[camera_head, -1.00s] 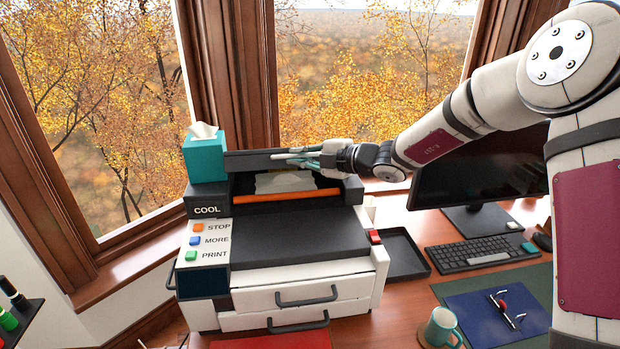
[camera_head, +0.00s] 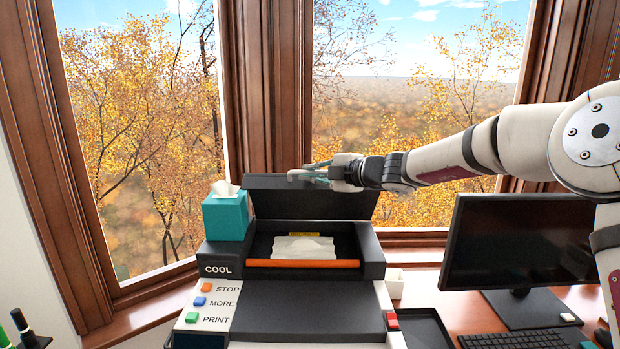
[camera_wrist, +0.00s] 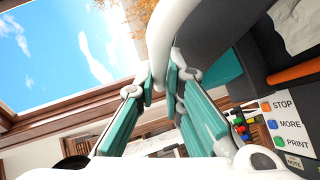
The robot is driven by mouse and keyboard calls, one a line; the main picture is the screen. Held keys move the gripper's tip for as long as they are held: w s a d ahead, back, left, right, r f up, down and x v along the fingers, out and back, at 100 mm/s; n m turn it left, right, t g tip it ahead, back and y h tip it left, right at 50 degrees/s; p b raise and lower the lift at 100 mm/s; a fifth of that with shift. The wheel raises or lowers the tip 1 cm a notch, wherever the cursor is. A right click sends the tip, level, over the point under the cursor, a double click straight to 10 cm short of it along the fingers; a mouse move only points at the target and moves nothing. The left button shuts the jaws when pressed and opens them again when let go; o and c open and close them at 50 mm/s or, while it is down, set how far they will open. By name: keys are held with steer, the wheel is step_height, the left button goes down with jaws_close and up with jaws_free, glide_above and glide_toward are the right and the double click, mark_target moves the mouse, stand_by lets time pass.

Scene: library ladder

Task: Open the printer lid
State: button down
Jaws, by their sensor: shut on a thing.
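The printer (camera_head: 290,312) is a black and white machine below the windows. Its dark lid (camera_head: 318,205) stands raised at the back, hinged along the rear, with its underside facing me. The open bay shows white paper (camera_head: 303,247) and an orange bar (camera_head: 303,263). My gripper (camera_head: 308,174) is at the lid's top edge, reaching in from the right. In the wrist view my teal fingers (camera_wrist: 163,80) are closed around a pale curved piece (camera_wrist: 165,42) at the lid's edge. The dark lid (camera_wrist: 225,35) lies beside them. The exact contact is partly hidden.
A teal tissue box (camera_head: 225,216) stands on the printer's left rear, close to the lid. A monitor (camera_head: 520,245), keyboard (camera_head: 515,340) and black tray (camera_head: 420,328) are to the right. Windows rise behind the printer.

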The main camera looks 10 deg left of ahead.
steer(key=shift+w+d+f, duration=0.4)
steer(key=shift+w+d, duration=0.05)
steer(key=shift+d, duration=0.25)
steer(key=c, duration=1.7)
jaws_free()
steer(key=shift+d, duration=0.1)
steer(key=shift+s+a+r, duration=0.1)
steer(key=shift+a, duration=0.1)
steer(key=v, duration=1.2)
steer(key=shift+s+a+r, duration=0.1)
steer(key=shift+a, duration=0.05)
